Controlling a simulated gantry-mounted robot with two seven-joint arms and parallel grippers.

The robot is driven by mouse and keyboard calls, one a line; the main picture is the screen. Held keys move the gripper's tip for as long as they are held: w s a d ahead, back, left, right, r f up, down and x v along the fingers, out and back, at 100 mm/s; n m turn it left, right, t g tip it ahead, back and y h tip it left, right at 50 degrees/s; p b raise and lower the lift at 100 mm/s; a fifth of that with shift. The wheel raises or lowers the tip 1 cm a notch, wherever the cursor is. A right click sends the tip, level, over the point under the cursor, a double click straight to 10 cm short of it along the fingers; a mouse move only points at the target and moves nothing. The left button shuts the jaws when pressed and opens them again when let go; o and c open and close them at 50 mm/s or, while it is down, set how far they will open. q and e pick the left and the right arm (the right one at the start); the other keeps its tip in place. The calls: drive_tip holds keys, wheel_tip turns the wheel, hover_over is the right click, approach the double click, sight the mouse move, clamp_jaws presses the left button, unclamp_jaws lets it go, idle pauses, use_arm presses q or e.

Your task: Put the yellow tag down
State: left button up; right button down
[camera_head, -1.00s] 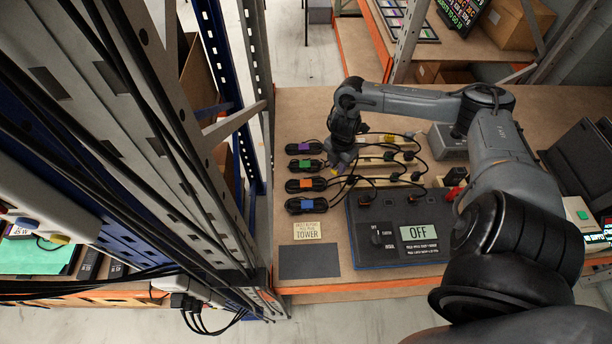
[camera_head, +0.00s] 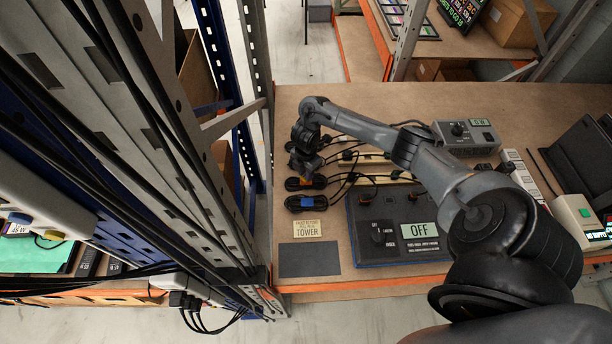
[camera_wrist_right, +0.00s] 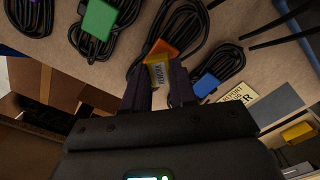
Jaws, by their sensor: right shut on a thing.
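My right gripper (camera_head: 304,174) is over the left side of the workbench, above the cable bundle with the orange tag. In the right wrist view my right gripper (camera_wrist_right: 158,84) is shut on the small yellow tag (camera_wrist_right: 158,72), which has dark print. The yellow tag is pinched between the fingertips, in front of the orange tag (camera_wrist_right: 163,48) and its black coiled cable. I cannot tell whether it touches them. The yellow tag is not clear in the head view. My left gripper is not in view.
A bundle with a blue tag (camera_head: 306,202) lies just in front, and bundles with green (camera_wrist_right: 99,18) and purple tags lie to the other side. A rack upright stands left.

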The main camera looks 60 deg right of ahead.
drive_tip(key=shift+f, duration=0.95)
drive_tip(key=c, duration=0.9)
unclamp_jaws()
drive_tip(key=shift+r, duration=0.45)
drive_tip(key=shift+r+p, duration=2.35)
drive_tip(key=shift+r, duration=3.25)
